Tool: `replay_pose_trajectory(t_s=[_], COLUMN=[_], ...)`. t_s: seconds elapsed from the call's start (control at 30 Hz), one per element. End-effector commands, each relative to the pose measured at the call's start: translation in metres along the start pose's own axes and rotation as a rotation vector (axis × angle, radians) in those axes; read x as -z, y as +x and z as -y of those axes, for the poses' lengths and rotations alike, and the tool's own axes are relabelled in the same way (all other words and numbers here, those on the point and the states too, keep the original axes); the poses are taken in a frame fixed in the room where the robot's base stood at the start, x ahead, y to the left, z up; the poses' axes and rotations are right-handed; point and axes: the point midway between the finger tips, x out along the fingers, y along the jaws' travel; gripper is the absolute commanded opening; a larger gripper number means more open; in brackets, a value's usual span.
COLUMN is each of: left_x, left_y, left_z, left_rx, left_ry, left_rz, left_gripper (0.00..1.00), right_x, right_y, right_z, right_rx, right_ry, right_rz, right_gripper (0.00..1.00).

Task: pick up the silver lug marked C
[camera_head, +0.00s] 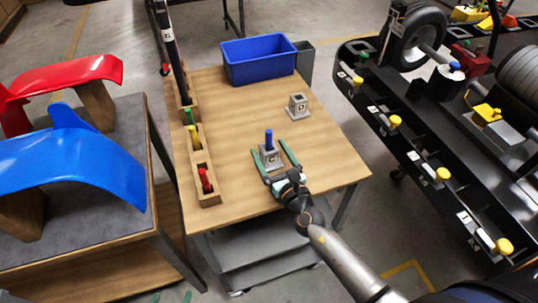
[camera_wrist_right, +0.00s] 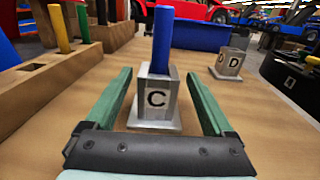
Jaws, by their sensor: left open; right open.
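The silver lug marked C (camera_head: 271,157) stands upright on the wooden table, with a blue peg (camera_head: 269,139) rising from its top. In the right wrist view the lug (camera_wrist_right: 157,102) shows its C face towards me, on a square base plate. My right gripper (camera_head: 268,146) is open around it, one green finger on each side. In the right wrist view gaps show between both fingers and the lug. My left gripper (camera_head: 172,297) shows only as two green fingertips at the bottom edge, apart and empty, away from the table.
A silver lug marked D (camera_head: 297,106) stands further back on the table (camera_head: 235,110). A wooden rack with red (camera_head: 205,181), yellow (camera_head: 195,138) and green pegs runs along the left edge. A blue bin (camera_head: 259,61) is at the back.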

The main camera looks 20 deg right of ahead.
Motion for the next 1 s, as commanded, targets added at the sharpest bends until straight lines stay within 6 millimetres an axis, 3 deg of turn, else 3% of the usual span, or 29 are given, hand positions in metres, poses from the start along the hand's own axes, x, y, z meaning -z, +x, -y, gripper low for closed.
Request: replay_pose_trajectory(t_s=[0.2,0.53,1.0], left_x=[0.001,0.002,0.002], left_y=[0.0,0.001,0.0], left_z=[0.0,0.0,0.0], left_rx=[0.0,0.0,0.0], left_ry=[0.001,0.001,0.001], left_rz=[-0.003,-0.003,-0.004], left_gripper=[0.87,0.87,0.87], right_x=[-0.001,0.0,0.0], right_y=[0.03,0.036,0.035], right_z=[-0.002,-0.002,-0.002], right_rx=[0.0,0.0,0.0], right_ry=[0.002,0.001,0.001], right_rz=[0.001,0.0,0.0], right_gripper=[0.88,0.88,0.35])
